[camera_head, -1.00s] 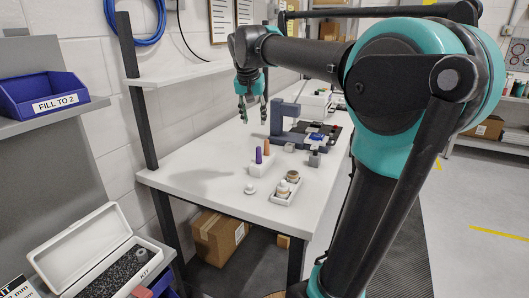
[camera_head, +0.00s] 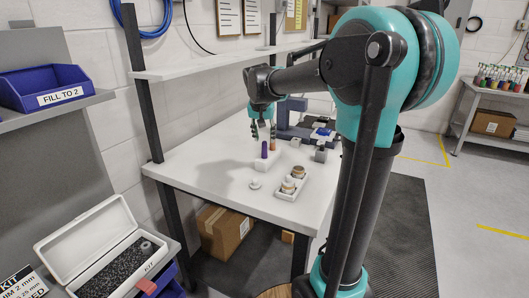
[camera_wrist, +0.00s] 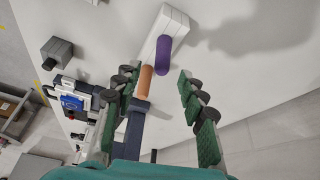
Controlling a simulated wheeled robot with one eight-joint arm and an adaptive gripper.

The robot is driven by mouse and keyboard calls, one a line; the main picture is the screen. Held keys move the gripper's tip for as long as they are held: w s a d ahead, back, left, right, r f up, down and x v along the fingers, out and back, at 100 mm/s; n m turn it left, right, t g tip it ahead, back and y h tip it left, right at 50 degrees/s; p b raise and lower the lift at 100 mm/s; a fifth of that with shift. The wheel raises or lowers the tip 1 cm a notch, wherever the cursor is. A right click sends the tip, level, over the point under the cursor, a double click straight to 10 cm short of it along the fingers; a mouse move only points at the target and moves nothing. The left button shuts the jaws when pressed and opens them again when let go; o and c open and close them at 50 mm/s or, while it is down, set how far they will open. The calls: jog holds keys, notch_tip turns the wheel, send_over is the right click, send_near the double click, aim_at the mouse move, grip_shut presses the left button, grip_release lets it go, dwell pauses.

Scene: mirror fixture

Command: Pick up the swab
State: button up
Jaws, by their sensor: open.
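A white block (camera_head: 266,161) on the table holds a purple cylinder (camera_head: 264,149) and an orange-brown cylinder (camera_head: 272,144), both upright. I cannot tell for sure which is the swab. My gripper (camera_head: 263,130) hangs just above them, fingers pointing down, open and empty. In the wrist view, the purple cylinder (camera_wrist: 163,56) on the white block (camera_wrist: 166,22) lies ahead, between the lines of the green-padded fingers of my gripper (camera_wrist: 158,92). The orange-brown cylinder (camera_wrist: 144,82) appears nearer the left finger; I cannot tell whether they touch.
A white tray (camera_head: 283,195) with small jars and a white round piece (camera_head: 255,184) stand in front of the block. A dark blue-grey fixture (camera_head: 290,112) and a grey block (camera_head: 321,155) stand behind to the right. The table's (camera_head: 215,180) left front is clear.

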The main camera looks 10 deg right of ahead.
aim_at(264, 142)
jog(key=x, duration=0.5)
jog(key=shift+a, duration=0.15)
grip_shut()
